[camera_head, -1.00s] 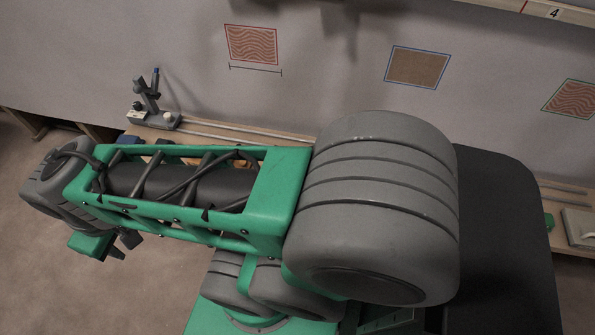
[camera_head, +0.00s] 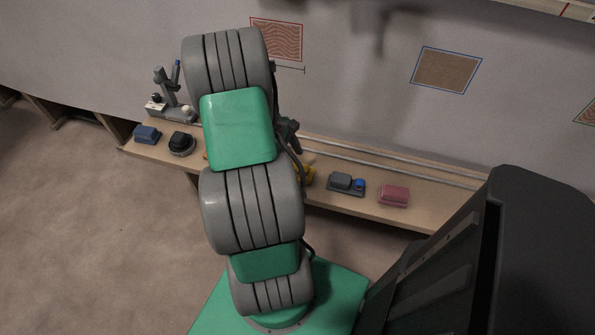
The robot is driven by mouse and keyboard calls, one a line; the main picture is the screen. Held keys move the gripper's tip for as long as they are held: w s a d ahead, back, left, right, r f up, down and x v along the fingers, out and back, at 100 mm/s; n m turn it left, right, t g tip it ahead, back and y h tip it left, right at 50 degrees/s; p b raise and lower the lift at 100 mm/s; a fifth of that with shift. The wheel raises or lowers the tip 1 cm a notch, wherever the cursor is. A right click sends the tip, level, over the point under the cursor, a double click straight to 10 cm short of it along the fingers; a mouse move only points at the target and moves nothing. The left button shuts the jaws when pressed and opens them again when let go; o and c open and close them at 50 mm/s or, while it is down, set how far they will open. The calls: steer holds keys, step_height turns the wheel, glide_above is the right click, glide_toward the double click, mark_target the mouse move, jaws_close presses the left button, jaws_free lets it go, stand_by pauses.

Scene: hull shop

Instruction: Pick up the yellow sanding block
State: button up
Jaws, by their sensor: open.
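The yellow sanding block (camera_head: 308,174) is on the wooden bench, just right of my arm. Its left part is hidden behind the arm, and only a small piece shows. My gripper (camera_head: 292,139) is partly in view past the right side of my arm, above the bench and up-left of the yellow block in the picture. It is open, and it appears apart from the yellow block. Most of the gripper is hidden by my own arm.
Left on the bench (camera_head: 400,220) are a blue block (camera_head: 147,134), a round black item (camera_head: 181,143) and a grey stand (camera_head: 172,97). Right are a grey block on a dark tray (camera_head: 341,182) and a pink block (camera_head: 394,196). A wall (camera_head: 360,95) stands behind.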

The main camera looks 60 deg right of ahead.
mark_target(297, 167)
steer(key=x, duration=0.4)
steer(key=shift+c, duration=0.4)
steer(key=shift+w, duration=0.1)
steer(key=c, duration=1.4)
steer(key=shift+r, duration=0.1)
